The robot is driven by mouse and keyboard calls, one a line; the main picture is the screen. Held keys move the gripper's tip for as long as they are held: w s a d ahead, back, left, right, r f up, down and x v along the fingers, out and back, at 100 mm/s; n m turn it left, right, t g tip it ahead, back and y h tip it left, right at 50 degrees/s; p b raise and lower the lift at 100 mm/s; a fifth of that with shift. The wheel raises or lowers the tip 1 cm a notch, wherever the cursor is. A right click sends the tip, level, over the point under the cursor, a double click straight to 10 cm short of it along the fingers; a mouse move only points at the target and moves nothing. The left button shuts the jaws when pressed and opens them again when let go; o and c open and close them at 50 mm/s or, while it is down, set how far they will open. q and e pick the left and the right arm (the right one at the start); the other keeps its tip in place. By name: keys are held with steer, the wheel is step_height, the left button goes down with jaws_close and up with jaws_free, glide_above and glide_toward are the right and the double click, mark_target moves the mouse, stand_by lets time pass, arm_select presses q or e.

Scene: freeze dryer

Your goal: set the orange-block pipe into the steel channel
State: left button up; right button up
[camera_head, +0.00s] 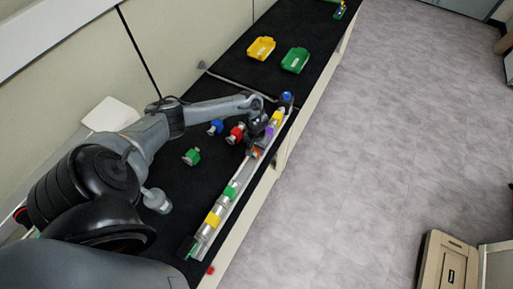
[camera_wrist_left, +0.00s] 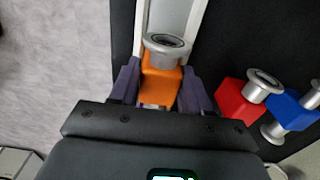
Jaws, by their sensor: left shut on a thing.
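My left gripper (camera_head: 258,143) is shut on the orange-block pipe (camera_wrist_left: 160,76), with one finger on each side of the orange block. The pipe's round metal end faces the camera in the left wrist view. In the head view the orange block (camera_head: 255,153) shows just below the gripper, over the line of the steel channel (camera_head: 203,243). The channel also shows behind the pipe in the left wrist view (camera_wrist_left: 147,18). I cannot tell whether the pipe touches the channel floor. My right gripper is not in view.
Yellow (camera_head: 212,219), green (camera_head: 231,190), purple (camera_head: 269,131) and another yellow (camera_head: 277,117) block pipe line the channel. Loose red (camera_head: 236,133), blue (camera_head: 215,127) and green (camera_head: 191,156) pieces lie to its left. Yellow (camera_head: 261,48) and green (camera_head: 295,60) bins stand farther back.

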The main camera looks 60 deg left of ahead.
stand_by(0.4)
arm_select(q)
steer(key=o, duration=1.3)
step_height(320, 180, up, 11)
steer(key=shift+f+p, duration=0.1)
steer(key=shift+p, duration=0.7)
